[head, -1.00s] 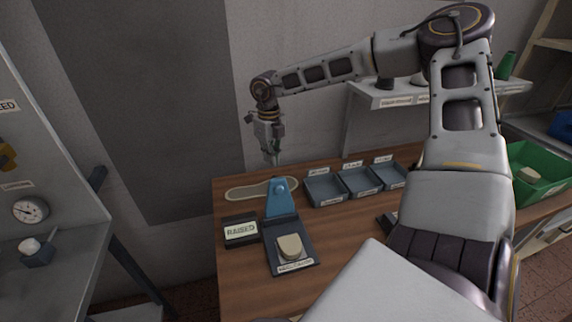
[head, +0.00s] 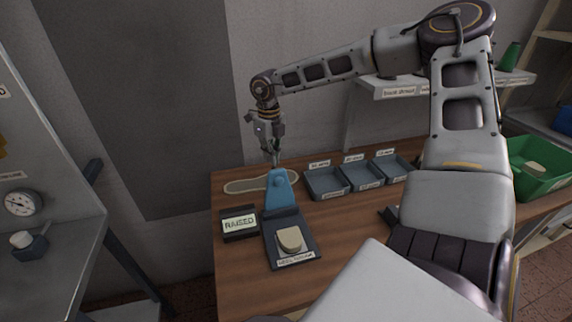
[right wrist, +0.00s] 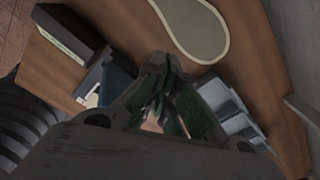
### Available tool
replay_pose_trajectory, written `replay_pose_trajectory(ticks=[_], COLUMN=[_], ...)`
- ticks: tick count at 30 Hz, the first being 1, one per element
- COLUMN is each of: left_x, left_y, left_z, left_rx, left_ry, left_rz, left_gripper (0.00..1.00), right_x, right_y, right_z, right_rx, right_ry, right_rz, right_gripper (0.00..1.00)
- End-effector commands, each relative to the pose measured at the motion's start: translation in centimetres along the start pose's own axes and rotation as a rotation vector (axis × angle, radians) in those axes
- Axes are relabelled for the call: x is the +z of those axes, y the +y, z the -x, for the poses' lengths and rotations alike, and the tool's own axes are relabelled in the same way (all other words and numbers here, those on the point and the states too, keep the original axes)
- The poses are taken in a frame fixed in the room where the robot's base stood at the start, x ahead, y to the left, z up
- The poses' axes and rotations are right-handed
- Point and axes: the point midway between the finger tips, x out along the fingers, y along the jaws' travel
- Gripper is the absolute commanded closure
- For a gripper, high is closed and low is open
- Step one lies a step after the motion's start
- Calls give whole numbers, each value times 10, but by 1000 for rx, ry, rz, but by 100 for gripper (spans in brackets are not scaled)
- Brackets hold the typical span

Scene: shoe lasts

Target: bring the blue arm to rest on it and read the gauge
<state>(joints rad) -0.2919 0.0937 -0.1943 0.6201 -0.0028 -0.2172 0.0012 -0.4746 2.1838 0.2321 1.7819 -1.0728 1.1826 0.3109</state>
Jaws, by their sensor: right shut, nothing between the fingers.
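The blue arm (head: 280,190) stands upright at the back of a dark gauge base (head: 306,245) on the wooden table. A beige block (head: 289,239) sits on the base, in front of the arm. A small display (head: 239,224) to the left of the base reads "RAISED". My right gripper (head: 273,160) is shut and empty, pointing down just above the top of the blue arm; I cannot tell if they touch. In the right wrist view its fingers (right wrist: 157,115) are together, with part of the blue arm (right wrist: 117,84) beside them. My left gripper is not in view.
A sole-shaped outline (head: 245,186) lies behind the blue arm. Several labelled grey trays (head: 326,183) stand to the right, and a green crate (head: 540,170) at the far right. A grey shelf unit with a round dial (head: 22,203) is at the left. The front table is partly clear.

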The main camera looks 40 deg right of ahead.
Motion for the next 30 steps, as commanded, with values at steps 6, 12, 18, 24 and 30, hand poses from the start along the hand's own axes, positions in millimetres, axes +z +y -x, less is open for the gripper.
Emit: replay_pose_trajectory(ticks=[6, 12, 18, 24, 30], left_x=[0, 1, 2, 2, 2], left_y=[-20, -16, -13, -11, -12], left_z=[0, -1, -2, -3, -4], left_rx=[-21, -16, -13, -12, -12], left_ry=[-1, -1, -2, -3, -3], left_rz=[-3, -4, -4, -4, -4], left_gripper=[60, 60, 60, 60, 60], right_x=[-2, -8, -16, -23, -30], right_y=[1, 5, 9, 14, 18], right_z=[0, 0, 0, 0, 0], right_rx=[0, 1, 0, 0, 0], right_ry=[-1, 0, 1, 0, 0], right_rz=[0, 1, 0, 1, 0], right_gripper=[100, 100, 100, 100, 100])
